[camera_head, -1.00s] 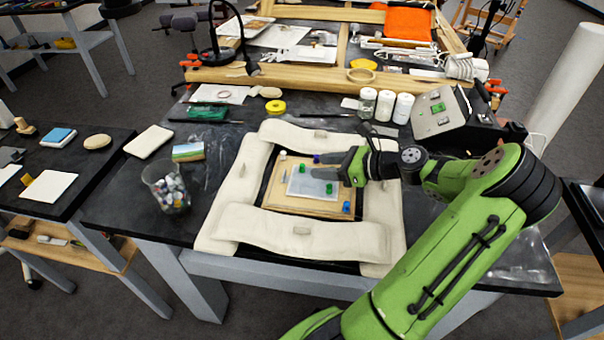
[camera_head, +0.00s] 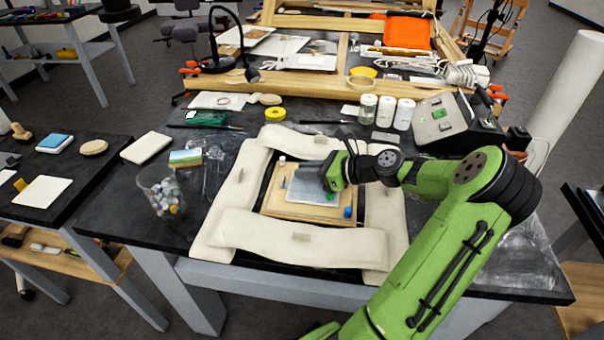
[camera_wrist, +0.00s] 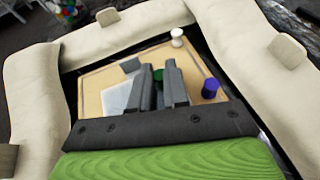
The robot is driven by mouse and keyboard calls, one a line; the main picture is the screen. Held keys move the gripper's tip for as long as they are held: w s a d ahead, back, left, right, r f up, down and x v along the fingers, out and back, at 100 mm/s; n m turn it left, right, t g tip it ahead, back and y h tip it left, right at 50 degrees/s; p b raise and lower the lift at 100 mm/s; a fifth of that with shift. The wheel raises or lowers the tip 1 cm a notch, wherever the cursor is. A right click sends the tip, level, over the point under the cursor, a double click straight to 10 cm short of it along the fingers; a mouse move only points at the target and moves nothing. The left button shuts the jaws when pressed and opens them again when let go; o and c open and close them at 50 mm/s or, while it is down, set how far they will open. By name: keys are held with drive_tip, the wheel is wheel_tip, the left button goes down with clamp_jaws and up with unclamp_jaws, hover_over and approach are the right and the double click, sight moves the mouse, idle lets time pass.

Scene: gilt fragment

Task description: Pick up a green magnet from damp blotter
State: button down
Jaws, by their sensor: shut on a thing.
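The damp blotter (camera_head: 300,189) is a pale blue-grey sheet lying on a wooden board (camera_head: 284,208). It also shows in the wrist view (camera_wrist: 116,98), partly hidden by my fingers. My gripper (camera_head: 304,170) reaches in from the right, low over the blotter. In the wrist view my gripper (camera_wrist: 159,76) is shut on a green magnet (camera_wrist: 158,74), seen between the fingertips. Whether the magnet touches the blotter I cannot tell. In the head view my fingers hide it.
Padded cream cushions (camera_head: 290,238) frame the board on all sides. A purple-blue magnet (camera_wrist: 210,88) and a white piece (camera_wrist: 177,39) stand near the board's edges. A blue magnet (camera_head: 348,212) sits at the front right. A glass of beads (camera_head: 162,192) stands to the left.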

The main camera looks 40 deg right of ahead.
wheel_tip(320, 180, up, 10)
drive_tip(key=p, duration=0.5)
